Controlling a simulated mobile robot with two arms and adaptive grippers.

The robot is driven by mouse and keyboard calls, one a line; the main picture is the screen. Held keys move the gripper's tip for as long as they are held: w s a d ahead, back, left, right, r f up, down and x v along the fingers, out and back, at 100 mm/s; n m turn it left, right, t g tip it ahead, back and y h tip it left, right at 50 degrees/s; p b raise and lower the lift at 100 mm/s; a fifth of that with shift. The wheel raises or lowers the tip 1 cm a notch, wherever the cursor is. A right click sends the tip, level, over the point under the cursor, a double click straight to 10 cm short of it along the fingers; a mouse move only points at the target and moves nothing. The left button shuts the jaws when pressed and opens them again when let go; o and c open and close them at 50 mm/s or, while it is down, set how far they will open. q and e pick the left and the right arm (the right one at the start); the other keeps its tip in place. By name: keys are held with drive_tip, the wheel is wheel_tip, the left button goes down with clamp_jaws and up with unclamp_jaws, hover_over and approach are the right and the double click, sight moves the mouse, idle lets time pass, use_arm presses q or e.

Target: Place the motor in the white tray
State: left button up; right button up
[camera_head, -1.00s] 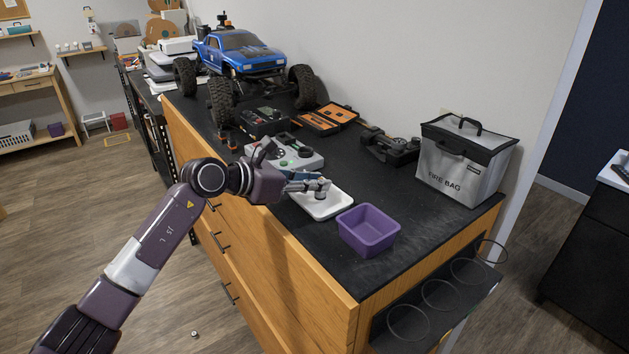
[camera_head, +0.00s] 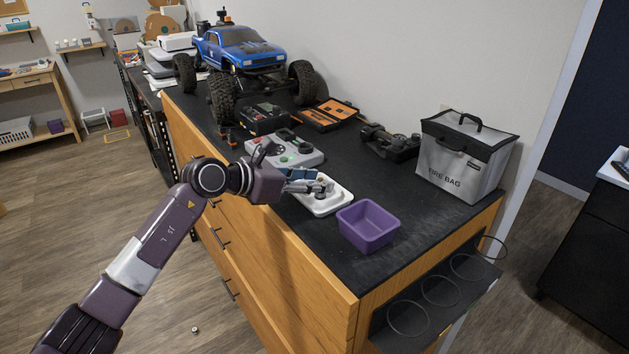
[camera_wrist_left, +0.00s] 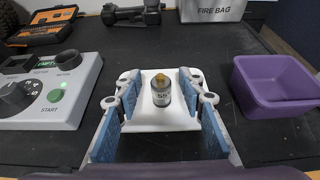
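The motor (camera_wrist_left: 162,91) is a small silver cylinder with a brass-coloured top. It stands upright on the white tray (camera_wrist_left: 150,127) in the left wrist view, and shows small in the head view (camera_head: 321,191). The white tray (camera_head: 339,207) lies on the black bench top. My left gripper (camera_head: 308,184) is over the tray, and in the left wrist view (camera_wrist_left: 160,105) its blue-padded fingers are spread on either side of the motor with visible gaps. My right gripper is not in view.
A purple bin (camera_head: 368,226) stands just right of the tray. A grey control box (camera_head: 292,151) with buttons is behind it to the left. A fire bag (camera_head: 462,158), a black device (camera_head: 389,143), an orange case (camera_head: 330,115) and a blue truck (camera_head: 240,50) are farther back.

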use_arm(q)
drive_tip(key=shift+s+a+r, duration=0.15)
drive_tip(key=shift+a+r, duration=0.05)
drive_tip(key=shift+a, duration=0.1)
drive_tip(key=b+v, duration=0.3)
drive_tip(key=v, duration=0.8)
drive_tip(key=shift+s, duration=0.2)
